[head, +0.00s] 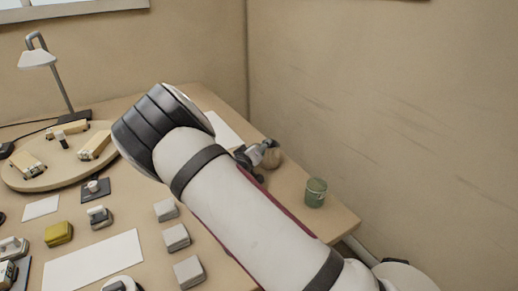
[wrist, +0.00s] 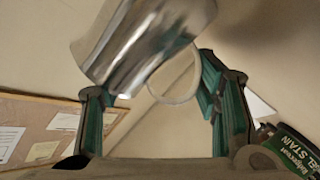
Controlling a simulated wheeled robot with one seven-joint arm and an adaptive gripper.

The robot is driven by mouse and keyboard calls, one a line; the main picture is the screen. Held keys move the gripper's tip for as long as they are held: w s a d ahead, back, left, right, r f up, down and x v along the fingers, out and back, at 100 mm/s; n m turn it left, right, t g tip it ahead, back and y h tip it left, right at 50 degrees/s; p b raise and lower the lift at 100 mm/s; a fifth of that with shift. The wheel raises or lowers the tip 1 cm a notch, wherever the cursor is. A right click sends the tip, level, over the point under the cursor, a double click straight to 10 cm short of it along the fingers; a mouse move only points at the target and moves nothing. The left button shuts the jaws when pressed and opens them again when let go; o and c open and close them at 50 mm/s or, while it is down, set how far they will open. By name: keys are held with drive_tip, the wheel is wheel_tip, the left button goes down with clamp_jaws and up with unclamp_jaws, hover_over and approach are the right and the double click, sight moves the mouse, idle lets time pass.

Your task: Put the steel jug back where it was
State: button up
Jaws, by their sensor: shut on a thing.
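The steel jug (wrist: 140,45) is shiny and shows in the upper middle of the wrist view, tilted, with its loop handle (wrist: 181,80) towards the fingers. My gripper (wrist: 165,115) has one teal-padded finger on each side and is shut on the jug. The exact contact is hard to see. In the head view my gripper (head: 252,162) is small and mostly hidden behind my arm, over the right part of the bench. A small grey shape beside it may be the jug. I cannot tell whether the jug touches the bench.
A green tin (head: 315,192) stands near the bench's right edge; a labelled tin (wrist: 293,150) shows in the wrist view. On the left are a round board (head: 40,177), a lamp (head: 40,58) and several small blocks.

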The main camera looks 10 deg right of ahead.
drive_tip(key=o, duration=1.6)
drive_tip(key=shift+r, duration=0.15)
drive_tip(key=p+v, duration=0.2)
drive_tip(key=v, duration=1)
